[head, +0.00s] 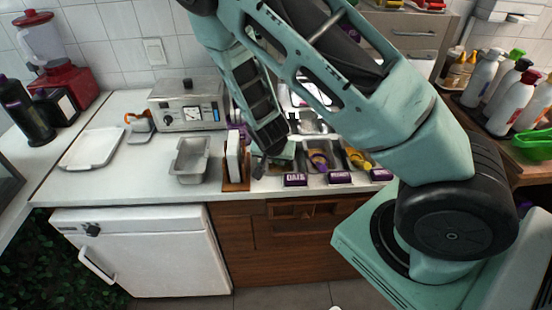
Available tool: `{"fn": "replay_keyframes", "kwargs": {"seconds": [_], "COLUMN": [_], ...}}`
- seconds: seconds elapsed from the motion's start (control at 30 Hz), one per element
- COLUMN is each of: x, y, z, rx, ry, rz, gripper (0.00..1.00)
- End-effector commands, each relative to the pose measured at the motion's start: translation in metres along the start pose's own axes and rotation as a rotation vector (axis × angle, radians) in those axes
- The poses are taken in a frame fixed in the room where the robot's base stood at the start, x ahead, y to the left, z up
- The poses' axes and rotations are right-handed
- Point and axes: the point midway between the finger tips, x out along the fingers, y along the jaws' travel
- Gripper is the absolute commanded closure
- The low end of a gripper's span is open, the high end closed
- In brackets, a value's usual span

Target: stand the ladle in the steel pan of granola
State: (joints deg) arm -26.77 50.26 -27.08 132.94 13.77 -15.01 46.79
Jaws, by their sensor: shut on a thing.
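My gripper (262,161) is low over the counter, at the left end of a row of toppings pans. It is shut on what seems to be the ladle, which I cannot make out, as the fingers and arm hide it. Behind the purple labels are steel pans. A middle pan (318,155) and a right pan (357,158) show yellow and purple things in them. I cannot tell which pan holds granola. The left label (295,180) seems to read "OATS". My arm hides part of the pans behind.
An empty steel pan (178,178) stands left of a wooden holder (236,186) with upright white pieces. A white tray (92,149), a steel appliance (187,104) and a red blender (70,84) are farther left. Bottles (505,100) stand at the right. The front-left counter is clear.

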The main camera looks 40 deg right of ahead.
Motion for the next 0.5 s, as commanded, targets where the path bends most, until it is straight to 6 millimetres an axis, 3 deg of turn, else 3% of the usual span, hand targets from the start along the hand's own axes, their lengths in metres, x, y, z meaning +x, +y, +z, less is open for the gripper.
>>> {"fn": "replay_keyframes", "kwargs": {"seconds": [0.5], "x": [0.0074], "y": [0.0], "z": [0.004], "rx": [-0.001], "ry": [0.0], "rz": [0.0], "gripper": [1.0]}}
